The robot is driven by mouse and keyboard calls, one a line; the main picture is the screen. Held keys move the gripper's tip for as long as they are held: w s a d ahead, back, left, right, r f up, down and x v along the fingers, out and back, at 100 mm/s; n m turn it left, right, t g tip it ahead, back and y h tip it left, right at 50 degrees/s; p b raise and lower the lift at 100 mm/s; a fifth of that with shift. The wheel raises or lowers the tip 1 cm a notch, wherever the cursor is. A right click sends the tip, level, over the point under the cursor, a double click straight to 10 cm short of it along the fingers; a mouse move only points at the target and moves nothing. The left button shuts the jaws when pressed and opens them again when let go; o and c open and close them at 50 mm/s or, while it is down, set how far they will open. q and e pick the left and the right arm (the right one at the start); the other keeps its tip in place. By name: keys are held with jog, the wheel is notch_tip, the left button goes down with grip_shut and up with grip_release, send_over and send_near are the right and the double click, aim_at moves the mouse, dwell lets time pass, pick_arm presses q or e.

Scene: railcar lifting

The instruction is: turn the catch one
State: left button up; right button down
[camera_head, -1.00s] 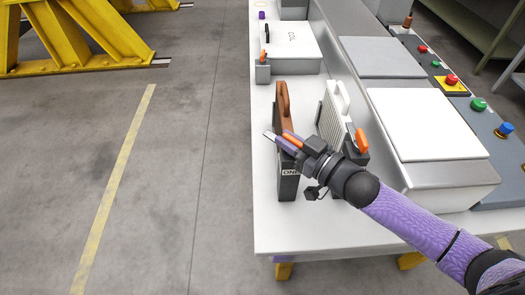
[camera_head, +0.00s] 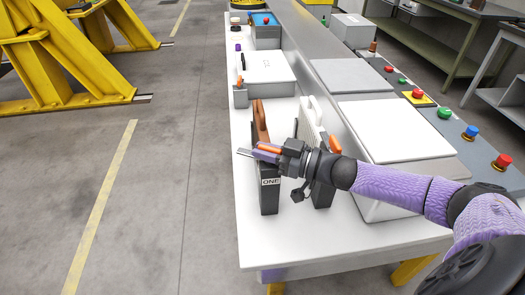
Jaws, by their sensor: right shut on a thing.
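The catch labelled ONE (camera_head: 270,196) stands upright on the white table, a dark block with a brown handle plate (camera_head: 260,122) behind it. My right gripper (camera_head: 258,152) comes in from the right and is shut on the orange lever (camera_head: 270,148) at the top of this catch. The lever lies roughly level, partly hidden by the fingers. A second catch with a white handle plate (camera_head: 309,120) and an orange lever (camera_head: 335,144) stands just to the right, partly behind my wrist. My left gripper is not in view.
The white table (camera_head: 300,245) has free room in front of the catches. A white box (camera_head: 269,68) and a small grey catch (camera_head: 240,97) stand farther back. A panel with several coloured buttons (camera_head: 445,113) runs along the right. Yellow frames (camera_head: 60,60) stand at left.

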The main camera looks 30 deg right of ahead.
jog(key=c, duration=0.6)
grip_release()
jog(key=shift+c, duration=0.2)
jog(key=shift+s, duration=0.1)
jog(key=p+v, duration=0.3)
jog(key=v, duration=0.6)
jog(key=shift+s+d, duration=0.25)
jog(key=shift+s, duration=0.05)
jog(key=shift+c, duration=0.3)
